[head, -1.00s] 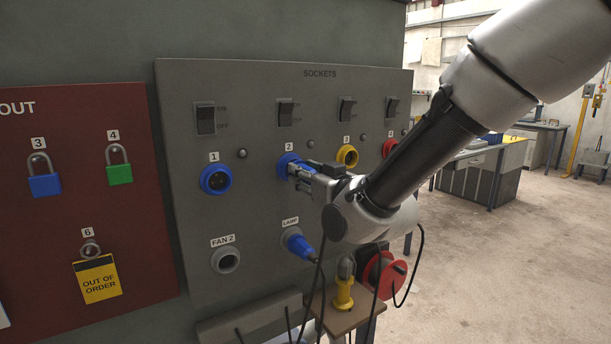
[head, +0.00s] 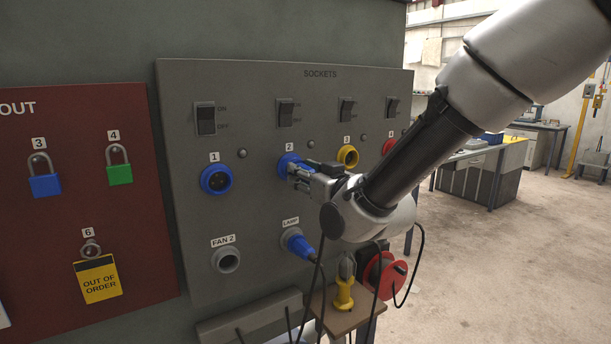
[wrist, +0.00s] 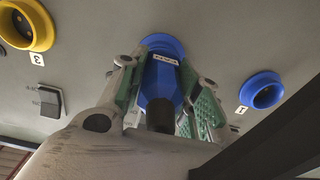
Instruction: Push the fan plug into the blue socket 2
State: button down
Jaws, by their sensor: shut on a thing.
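The blue fan plug (wrist: 160,82) is between the green-padded fingers of my gripper (wrist: 160,95) in the wrist view. My gripper (head: 303,177) is shut on it at the panel. The plug's front end meets the blue ring of socket 2 (wrist: 164,42), and the two line up. How deep the plug sits is hidden by the fingers and the ring. In the head view, blue socket 2 (head: 286,162) shows only in part behind the gripper, below the label 2, and the plug is mostly hidden.
Blue socket 1 (head: 216,179) is empty, left of socket 2. Yellow socket 3 (head: 347,156) and red socket 4 (head: 389,147) are to the right. A blue plug sits in the LAMP holder (head: 297,243) below. The FAN 2 holder (head: 226,260) is empty. Cables hang beneath my wrist.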

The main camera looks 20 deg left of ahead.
jog(key=c, duration=0.9)
grip_release()
jog(key=shift+w+a, duration=0.1)
jog(key=shift+c, duration=0.2)
jog(key=v, duration=1.2)
